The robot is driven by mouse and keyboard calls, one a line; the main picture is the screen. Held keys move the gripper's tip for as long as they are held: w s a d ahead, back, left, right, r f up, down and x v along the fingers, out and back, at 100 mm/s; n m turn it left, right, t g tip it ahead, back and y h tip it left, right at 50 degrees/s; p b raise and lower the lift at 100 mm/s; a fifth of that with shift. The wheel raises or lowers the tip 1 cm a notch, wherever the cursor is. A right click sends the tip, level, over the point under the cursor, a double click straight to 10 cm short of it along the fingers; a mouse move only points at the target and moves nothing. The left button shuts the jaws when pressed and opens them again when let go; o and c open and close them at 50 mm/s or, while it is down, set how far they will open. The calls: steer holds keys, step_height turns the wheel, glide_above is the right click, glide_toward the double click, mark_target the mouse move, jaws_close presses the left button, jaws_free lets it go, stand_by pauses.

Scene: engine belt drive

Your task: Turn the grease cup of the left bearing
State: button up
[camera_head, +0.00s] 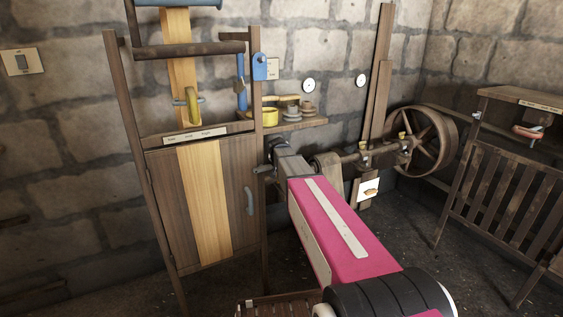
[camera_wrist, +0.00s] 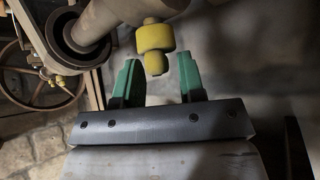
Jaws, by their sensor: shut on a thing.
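A yellow grease cup (camera_wrist: 155,38) with a narrower knob below it is at the top centre of the wrist view. In the head view my arm's end (camera_head: 280,148) is by the cabinet's right edge, left of the shaft (camera_head: 345,157); the fingers and the held cup are hidden there. A yellow cup (camera_head: 363,145) tops a bearing on the shaft, and another yellow cup (camera_head: 402,135) is near the wheel.
A wooden cabinet (camera_head: 235,170) stands left of my arm. A shelf with dishes (camera_head: 290,125) is above it. The large spoked wheel (camera_head: 425,140) is at the back right, and a slatted wooden stand (camera_head: 500,180) is at the right. A pulley (camera_wrist: 80,35) is close to my left finger.

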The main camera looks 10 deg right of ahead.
stand_by(0.3)
steer(key=o, duration=0.6)
steer(key=shift+c, duration=0.2)
steer(key=shift+s, duration=0.1)
steer(key=v, duration=1)
steer(key=shift+s+r, duration=0.2)
steer(key=shift+r, duration=0.05)
steer(key=shift+a, duration=0.2)
